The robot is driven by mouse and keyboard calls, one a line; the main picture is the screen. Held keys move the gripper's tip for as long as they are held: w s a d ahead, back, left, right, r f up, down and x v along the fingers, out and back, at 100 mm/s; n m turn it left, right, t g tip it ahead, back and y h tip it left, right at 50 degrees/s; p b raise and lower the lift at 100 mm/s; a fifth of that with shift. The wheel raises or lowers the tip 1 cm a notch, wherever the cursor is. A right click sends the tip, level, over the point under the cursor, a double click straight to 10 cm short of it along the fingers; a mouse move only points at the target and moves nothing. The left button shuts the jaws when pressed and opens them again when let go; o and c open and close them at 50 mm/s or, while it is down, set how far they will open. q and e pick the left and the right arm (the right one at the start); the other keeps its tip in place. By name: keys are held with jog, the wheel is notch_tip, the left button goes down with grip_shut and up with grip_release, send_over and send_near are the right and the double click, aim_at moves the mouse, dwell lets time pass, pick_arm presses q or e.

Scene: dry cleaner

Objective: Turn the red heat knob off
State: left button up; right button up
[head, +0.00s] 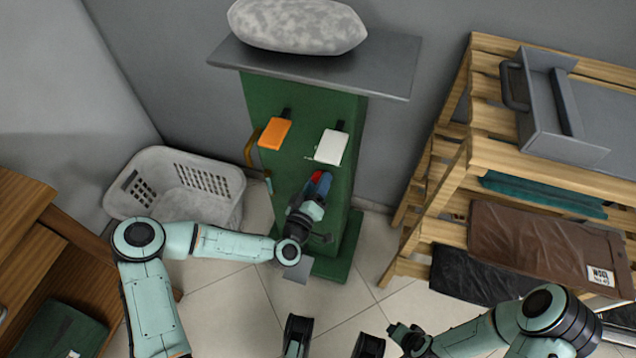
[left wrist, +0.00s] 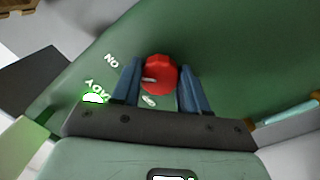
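The red heat knob (left wrist: 158,74) is on a green panel, with a pale pointer mark on its left side. White lettering around it includes "ON" and "READY"; a green lamp (left wrist: 93,98) by "READY" is lit. My left gripper (left wrist: 160,82) has its blue fingers close against both sides of the knob and seems shut on it. In the head view the knob (head: 316,175) shows just beyond my left gripper (head: 318,190), on the front of the green stand. My right gripper (head: 403,337) is low at the bottom, away from the stand; its fingers are unclear.
A grey top (head: 390,68) bears a pale padded form (head: 297,26). A white basket (head: 150,163) stands left, a wooden rack (head: 452,158) right. Some tiled floor is clear.

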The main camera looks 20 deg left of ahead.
pick_arm(q)
jog(key=shift+c, duration=0.5)
pick_arm(e)
jog(key=shift+r, duration=0.1)
pick_arm(q)
jog(key=shift+d+n+t+y+p, duration=0.1)
jog(key=shift+n+t+y+p, duration=0.25)
jog(key=shift+n, duration=4.3)
jog(key=shift+d+n+t+y+p, duration=0.1)
jog(key=shift+n+y+p, duration=0.3)
jog(key=shift+n, duration=4.25)
pick_arm(e)
jog(key=shift+s+a+r+g+y, duration=0.3)
jog(key=shift+s+a+r, duration=0.4)
jog(key=shift+s+r, duration=0.3)
pick_arm(q)
jog(key=shift+r, duration=0.1)
jog(key=o, duration=1.1)
jog(key=shift+a, duration=0.1)
